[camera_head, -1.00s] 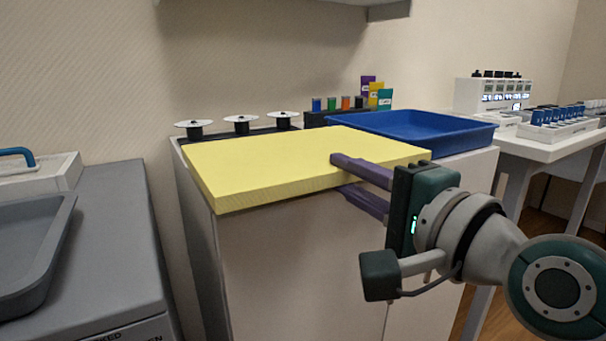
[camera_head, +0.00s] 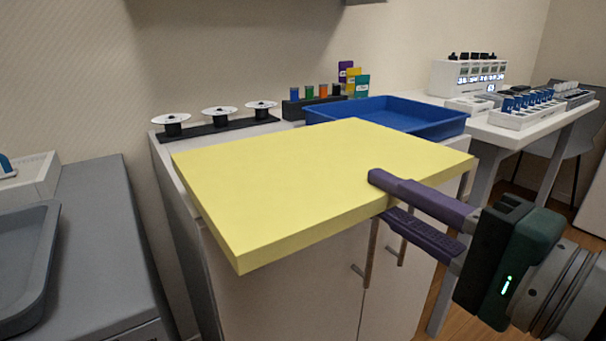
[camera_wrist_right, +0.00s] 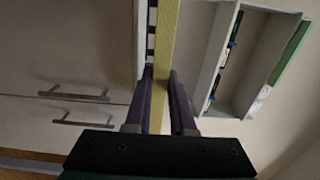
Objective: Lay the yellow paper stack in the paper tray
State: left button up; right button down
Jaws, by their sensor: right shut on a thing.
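The yellow paper stack (camera_head: 300,190) is a thick, flat slab, held roughly level over the front of the white cabinet. My right gripper (camera_head: 382,198) is shut on its near right edge, one finger above and one below. In the right wrist view the stack (camera_wrist_right: 166,40) shows edge-on between the purple fingers (camera_wrist_right: 160,85). A shallow blue tray (camera_head: 440,129) sits on the cabinet top behind the stack, which hides part of its front. I cannot tell whether the stack's underside touches the cabinet. My left gripper is not in view.
Three white discs on a dark rack (camera_head: 218,128) and a holder of small coloured items (camera_head: 312,106) line the cabinet's back. A grey tray (camera_head: 25,265) lies on a grey unit at left. A white table (camera_head: 520,138) with racks stands at right.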

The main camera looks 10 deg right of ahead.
jog(key=s+d+r+p, duration=0.1)
jog(key=s+d+r, duration=0.1)
jog(key=s, duration=0.3)
jog(key=shift+s, duration=0.2)
dwell(0.4)
